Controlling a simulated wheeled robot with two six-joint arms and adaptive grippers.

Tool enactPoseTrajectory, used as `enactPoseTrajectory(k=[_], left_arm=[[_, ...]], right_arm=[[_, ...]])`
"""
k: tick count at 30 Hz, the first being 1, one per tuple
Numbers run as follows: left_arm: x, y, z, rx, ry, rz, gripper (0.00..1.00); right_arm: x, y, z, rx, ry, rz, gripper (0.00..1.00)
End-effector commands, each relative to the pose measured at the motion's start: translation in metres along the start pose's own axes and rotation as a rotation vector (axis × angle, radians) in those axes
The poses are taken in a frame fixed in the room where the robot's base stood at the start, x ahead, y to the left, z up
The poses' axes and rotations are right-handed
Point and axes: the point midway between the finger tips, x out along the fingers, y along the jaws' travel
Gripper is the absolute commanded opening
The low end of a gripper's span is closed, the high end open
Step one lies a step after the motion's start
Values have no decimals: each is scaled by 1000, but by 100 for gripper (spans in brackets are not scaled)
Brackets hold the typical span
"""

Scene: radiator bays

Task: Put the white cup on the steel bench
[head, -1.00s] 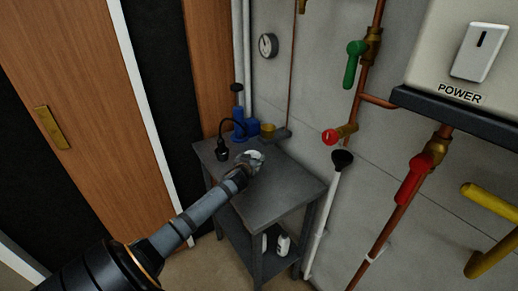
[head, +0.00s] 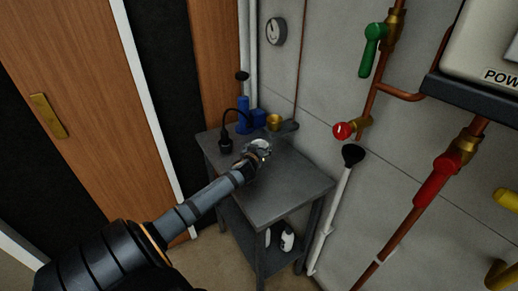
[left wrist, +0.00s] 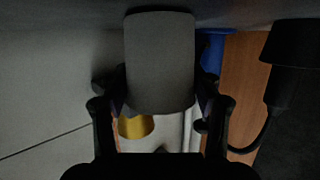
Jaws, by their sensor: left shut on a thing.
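The white cup (head: 264,144) shows as a small pale shape at the tip of my left gripper (head: 257,153) in the head view, over the steel bench (head: 288,190). In the left wrist view the cup (left wrist: 160,62) looks grey in shadow and sits between the two fingers of my left gripper (left wrist: 160,98), which is shut on it. The cup's end overlaps the bench surface (left wrist: 60,12) at the picture's top. I cannot tell whether it touches the bench. My right gripper is not in view.
At the bench's back stand a blue tool (head: 243,118), a black corded item (head: 226,140) and a brass piece (head: 274,122). White bottles (head: 287,240) are on the lower shelf. A white pole (head: 332,205) leans beside the bench. The bench's front is clear.

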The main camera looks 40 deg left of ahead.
Motion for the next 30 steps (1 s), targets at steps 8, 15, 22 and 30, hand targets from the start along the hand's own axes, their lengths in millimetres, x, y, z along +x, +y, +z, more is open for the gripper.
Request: enactPoseTrajectory(k=[8, 15, 22, 30], left_arm=[[2, -2, 14, 0, -16, -6, 70], [2, -3, 17, -2, -21, -8, 87], [1, -3, 15, -5, -23, -8, 87], [-41, -3, 1, 10, -15, -4, 87]], right_arm=[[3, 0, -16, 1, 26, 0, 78], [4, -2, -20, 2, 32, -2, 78], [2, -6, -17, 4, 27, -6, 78], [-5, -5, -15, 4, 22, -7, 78]])
